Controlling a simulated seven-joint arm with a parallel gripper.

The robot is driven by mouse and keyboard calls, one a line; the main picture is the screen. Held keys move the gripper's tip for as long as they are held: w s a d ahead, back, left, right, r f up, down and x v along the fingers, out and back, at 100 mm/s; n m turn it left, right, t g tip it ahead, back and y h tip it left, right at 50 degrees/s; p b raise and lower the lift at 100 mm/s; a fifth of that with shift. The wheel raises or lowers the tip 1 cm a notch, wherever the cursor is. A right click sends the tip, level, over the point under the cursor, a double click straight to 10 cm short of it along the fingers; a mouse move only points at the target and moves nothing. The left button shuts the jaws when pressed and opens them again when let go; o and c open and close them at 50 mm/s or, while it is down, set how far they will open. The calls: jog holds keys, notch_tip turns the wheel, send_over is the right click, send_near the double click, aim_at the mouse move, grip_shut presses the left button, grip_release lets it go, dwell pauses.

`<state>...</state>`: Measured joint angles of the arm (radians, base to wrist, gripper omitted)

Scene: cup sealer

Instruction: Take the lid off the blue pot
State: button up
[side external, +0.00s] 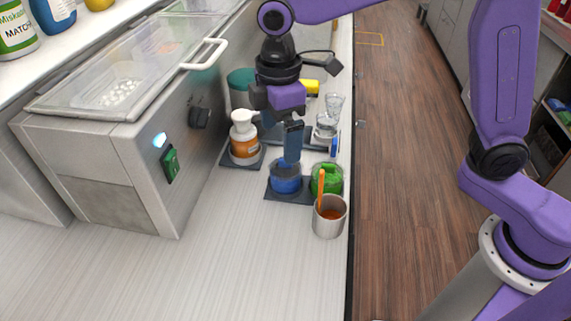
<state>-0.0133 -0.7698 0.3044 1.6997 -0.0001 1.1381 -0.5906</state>
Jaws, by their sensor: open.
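The blue pot (286,184) stands on a dark mat near the counter's right side, next to a green pot (327,181). Its top is partly hidden by my gripper (291,157), so I cannot clearly make out the lid. My gripper points down right over the blue pot, with its fingertips at or just above the top. The fingers are open; whether they touch the lid or stand around its knob cannot be told from this view.
A metal cup with an orange-handled utensil (329,215) stands in front of the green pot. An orange pump bottle (244,138) is to the left, with clear glasses (326,125) behind. A steel machine (130,150) fills the left. The front counter (240,270) is clear.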

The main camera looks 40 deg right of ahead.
jog(key=shift+s+d+f, duration=0.1)
jog(key=shift+f, duration=1.55)
jog(key=shift+s+d+f, duration=0.1)
jog(key=shift+f, duration=1.55)
jog(key=c, duration=1)
